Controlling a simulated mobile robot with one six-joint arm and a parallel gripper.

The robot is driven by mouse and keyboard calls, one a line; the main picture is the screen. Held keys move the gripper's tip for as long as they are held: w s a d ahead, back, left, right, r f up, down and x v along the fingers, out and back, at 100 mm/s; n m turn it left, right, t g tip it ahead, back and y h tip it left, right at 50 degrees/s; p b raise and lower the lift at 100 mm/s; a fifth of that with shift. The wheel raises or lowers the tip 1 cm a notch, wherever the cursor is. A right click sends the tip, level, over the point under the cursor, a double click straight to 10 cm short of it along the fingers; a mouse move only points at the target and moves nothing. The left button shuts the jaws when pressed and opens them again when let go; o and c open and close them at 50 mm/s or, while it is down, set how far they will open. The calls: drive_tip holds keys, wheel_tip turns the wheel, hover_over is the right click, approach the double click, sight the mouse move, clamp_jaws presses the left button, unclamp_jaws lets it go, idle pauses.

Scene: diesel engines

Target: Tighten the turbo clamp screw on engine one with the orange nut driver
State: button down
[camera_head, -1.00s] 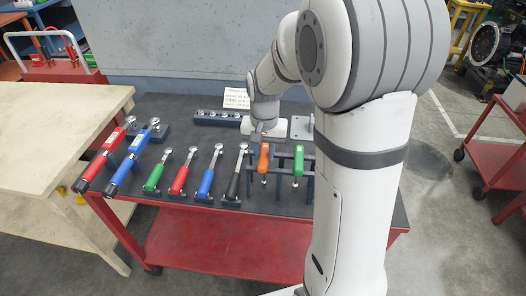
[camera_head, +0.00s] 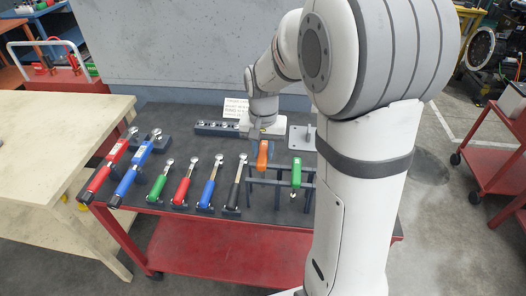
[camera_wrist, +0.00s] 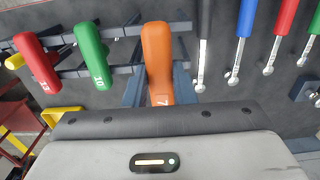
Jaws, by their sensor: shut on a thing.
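The orange nut driver (camera_head: 263,156) is at the tool rack (camera_head: 255,182) on the red cart, handle up. In the wrist view its handle (camera_wrist: 157,50), marked 7, stands between the dark fingers. My gripper (camera_wrist: 160,92) is shut on this handle; in the head view my gripper (camera_head: 262,136) is small and partly hidden behind the handle. The handle stands higher than the green driver (camera_head: 296,172) beside it. I cannot tell whether the orange driver's tip is clear of the rack. The turbo clamp screw is not in view.
A red-handled driver (camera_wrist: 37,62) and the green one (camera_wrist: 91,55) hang close beside the orange one. Several torque wrenches (camera_head: 207,185) lie on the cart top (camera_head: 190,125). A pale workbench (camera_head: 50,135) stands left. A grey wall (camera_head: 190,45) is behind the cart.

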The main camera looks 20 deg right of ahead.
sight(263, 152)
wheel_tip(263, 152, up, 10)
drive_tip(key=p, duration=0.6)
drive_tip(key=shift+p, duration=0.3)
idle(0.5)
